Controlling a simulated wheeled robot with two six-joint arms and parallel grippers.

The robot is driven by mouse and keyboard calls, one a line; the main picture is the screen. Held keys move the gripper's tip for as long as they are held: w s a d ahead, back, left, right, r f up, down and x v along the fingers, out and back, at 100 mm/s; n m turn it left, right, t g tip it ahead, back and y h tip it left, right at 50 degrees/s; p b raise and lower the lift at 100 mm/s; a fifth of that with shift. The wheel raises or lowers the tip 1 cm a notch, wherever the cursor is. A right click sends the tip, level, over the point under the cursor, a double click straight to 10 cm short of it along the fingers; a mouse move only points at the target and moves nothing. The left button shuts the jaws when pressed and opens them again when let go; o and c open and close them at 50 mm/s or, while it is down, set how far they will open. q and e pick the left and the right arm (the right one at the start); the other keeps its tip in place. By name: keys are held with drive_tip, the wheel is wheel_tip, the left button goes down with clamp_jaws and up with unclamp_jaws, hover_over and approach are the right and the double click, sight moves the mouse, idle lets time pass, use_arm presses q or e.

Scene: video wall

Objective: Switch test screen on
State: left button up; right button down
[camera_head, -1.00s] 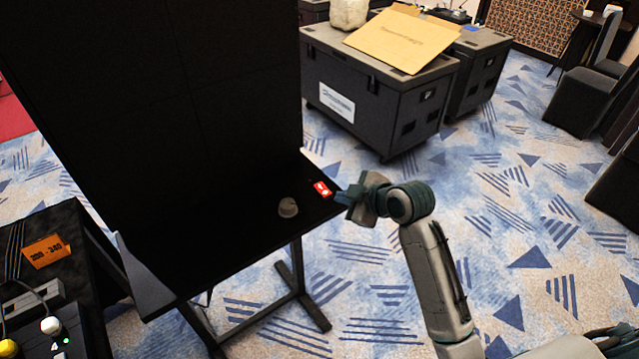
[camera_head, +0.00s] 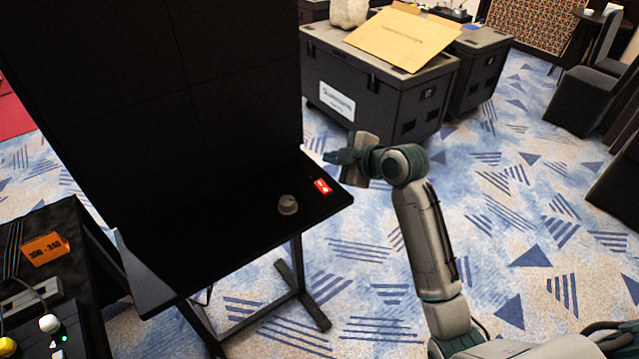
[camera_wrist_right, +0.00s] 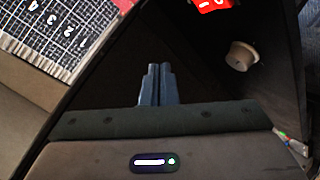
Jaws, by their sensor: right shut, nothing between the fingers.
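The video wall screen (camera_head: 150,90) is dark and fills the upper left of the head view. A small red switch (camera_head: 322,187) with white marks sits near the right end of the black shelf (camera_head: 225,228) in front of it. It also shows cut off at the top of the right wrist view (camera_wrist_right: 212,5). My right gripper (camera_head: 332,157) is shut and empty, above the shelf's right end, apart from the switch. Its two fingertips touch each other in the right wrist view (camera_wrist_right: 157,72). My left gripper is not in view.
A round grey-beige knob (camera_head: 288,205) stands on the shelf left of the switch. Black cases (camera_head: 370,95) with cardboard on top stand behind. A black table with an orange card (camera_head: 45,250) and a button box (camera_head: 35,335) is at lower left. Carpet at right is open.

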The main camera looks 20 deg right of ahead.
sight(325, 187)
drive_tip(key=f+b, duration=0.1)
drive_tip(key=f, duration=0.1)
drive_tip(key=w+f+b, duration=0.1)
drive_tip(key=f+b, duration=0.1)
drive_tip(key=w+f+b, duration=0.1)
drive_tip(key=f+b, duration=0.1)
drive_tip(key=shift+a+f, duration=0.35)
drive_tip(key=shift+f, duration=0.05)
drive_tip(key=shift+w+f+b, duration=0.2)
drive_tip(key=shift+f+b, duration=0.2)
drive_tip(key=shift+a, duration=0.1)
idle(1.2)
drive_tip(key=shift+w+f, duration=0.1)
drive_tip(key=shift+f, duration=0.3)
drive_tip(key=shift+w+f+b, duration=0.1)
drive_tip(key=shift+f+b, duration=0.25)
idle(0.5)
drive_tip(key=shift+r, duration=0.15)
drive_tip(key=shift+s+r+p, duration=0.25)
drive_tip(key=shift+r+p, duration=0.45)
drive_tip(key=shift+p, duration=0.1)
